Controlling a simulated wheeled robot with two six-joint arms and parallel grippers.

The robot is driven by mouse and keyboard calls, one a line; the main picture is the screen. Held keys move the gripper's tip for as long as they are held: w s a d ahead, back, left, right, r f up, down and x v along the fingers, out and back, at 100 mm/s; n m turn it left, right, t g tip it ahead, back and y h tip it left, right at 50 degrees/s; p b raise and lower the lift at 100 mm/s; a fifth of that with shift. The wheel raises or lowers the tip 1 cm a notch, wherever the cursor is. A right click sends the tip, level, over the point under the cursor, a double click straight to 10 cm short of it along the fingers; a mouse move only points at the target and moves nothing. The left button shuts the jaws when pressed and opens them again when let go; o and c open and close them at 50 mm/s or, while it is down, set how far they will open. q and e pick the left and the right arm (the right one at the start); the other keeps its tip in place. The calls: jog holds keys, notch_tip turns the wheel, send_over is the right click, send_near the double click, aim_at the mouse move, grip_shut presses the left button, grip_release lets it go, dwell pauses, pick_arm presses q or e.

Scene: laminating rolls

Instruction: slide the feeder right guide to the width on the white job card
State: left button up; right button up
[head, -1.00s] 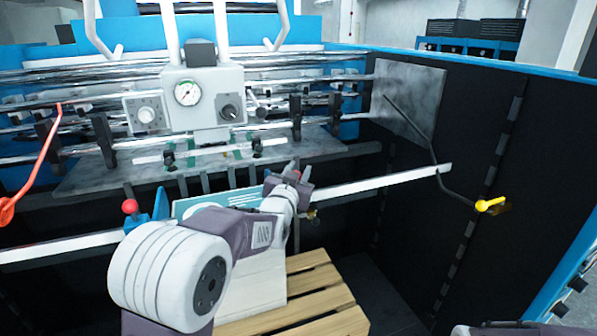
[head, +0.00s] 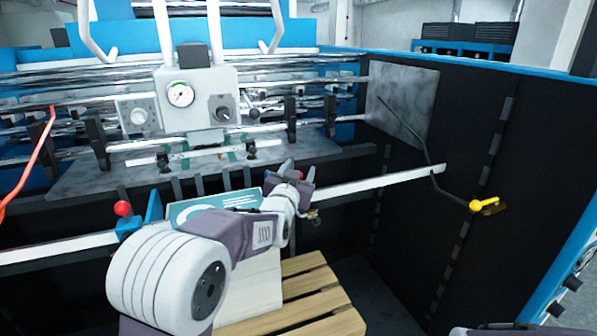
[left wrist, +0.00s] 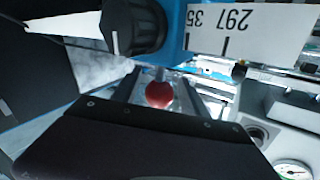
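The feeder right guide shows its red knob (head: 299,175) on the white scale bar (head: 375,185); my arm hides most of the guide. In the left wrist view the red knob (left wrist: 159,94) sits between the fingers, beside the guide's blue body (left wrist: 171,40) and a black dial (left wrist: 132,27) with a white line. The scale (left wrist: 250,28) shows 297 and a cut-off 35, upside down. No white job card is readable. My right gripper is not in view.
The left guide (head: 153,207), blue with a red knob, stands further left on the bar. A teal-and-white panel (head: 190,212) lies behind my arm. A wooden pallet (head: 310,290) with a white stack (head: 262,280) is below. A yellow-ended crank (head: 484,205) is at the right.

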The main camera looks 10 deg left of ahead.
pick_arm(q)
jog(key=shift+s+f, duration=0.15)
jog(key=shift+s, duration=0.1)
jog(key=s+b, duration=0.2)
jog(key=s, duration=0.6)
jog(key=shift+s, duration=0.3)
